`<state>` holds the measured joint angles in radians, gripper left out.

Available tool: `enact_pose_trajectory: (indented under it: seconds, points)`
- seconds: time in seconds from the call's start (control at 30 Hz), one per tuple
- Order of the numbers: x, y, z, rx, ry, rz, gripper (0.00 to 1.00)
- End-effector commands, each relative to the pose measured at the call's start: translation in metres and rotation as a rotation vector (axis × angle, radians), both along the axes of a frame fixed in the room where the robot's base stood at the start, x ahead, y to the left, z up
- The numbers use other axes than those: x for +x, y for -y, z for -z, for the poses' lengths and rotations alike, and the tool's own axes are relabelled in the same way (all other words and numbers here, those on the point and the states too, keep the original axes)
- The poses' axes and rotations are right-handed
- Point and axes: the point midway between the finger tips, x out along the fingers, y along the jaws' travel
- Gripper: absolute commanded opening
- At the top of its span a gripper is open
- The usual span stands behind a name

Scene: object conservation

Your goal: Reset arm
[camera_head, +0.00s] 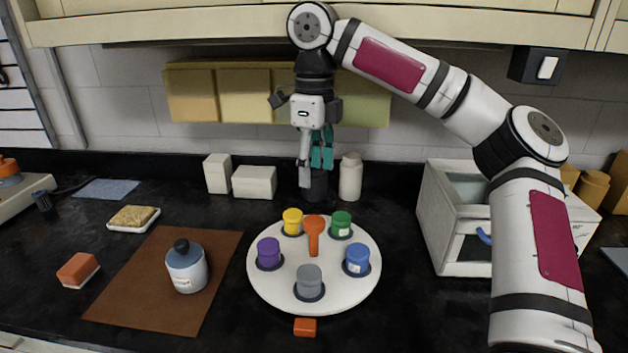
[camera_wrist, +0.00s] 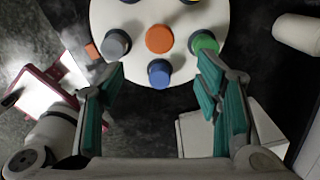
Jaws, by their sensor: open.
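My gripper (camera_head: 318,165) hangs fingers-down near the back wall, above the rear of the counter and behind the round white turntable (camera_head: 262,290). Its teal-padded fingers are spread apart and empty in the wrist view (camera_wrist: 160,88). My arm reaches from the right, bends high and comes down to the wrist below the cupboard edge. In the head view the fingers partly cover a dark cylinder (camera_head: 316,187) behind or below them. In the wrist view the turntable lies beyond the fingertips, with nothing between them in grip.
The turntable carries yellow (camera_head: 292,221), green (camera_head: 341,223), blue (camera_head: 357,260), grey (camera_head: 309,281) and purple (camera_head: 269,252) containers around an orange piece (camera_head: 314,236). A bottle (camera_head: 187,268) stands on a brown mat (camera_head: 118,312).

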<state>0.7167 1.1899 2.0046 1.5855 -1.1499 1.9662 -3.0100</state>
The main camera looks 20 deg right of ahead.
Motion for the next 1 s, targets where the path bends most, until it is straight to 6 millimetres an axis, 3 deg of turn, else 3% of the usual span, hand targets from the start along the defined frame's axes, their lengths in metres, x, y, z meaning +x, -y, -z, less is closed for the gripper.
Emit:
enact_pose_trajectory:
  seconds: [0.37,0.53,0.8,1.0]
  points:
    - [0.000,-0.001,-0.002,-0.003,0.000,0.002,0.58]
    - [-0.011,-0.019,0.000,-0.063,0.004,0.052,0.58]
    - [-0.065,-0.066,0.022,-0.310,0.054,0.389,0.58]
    - [-0.107,-0.066,0.038,-0.461,0.155,0.759,0.58]
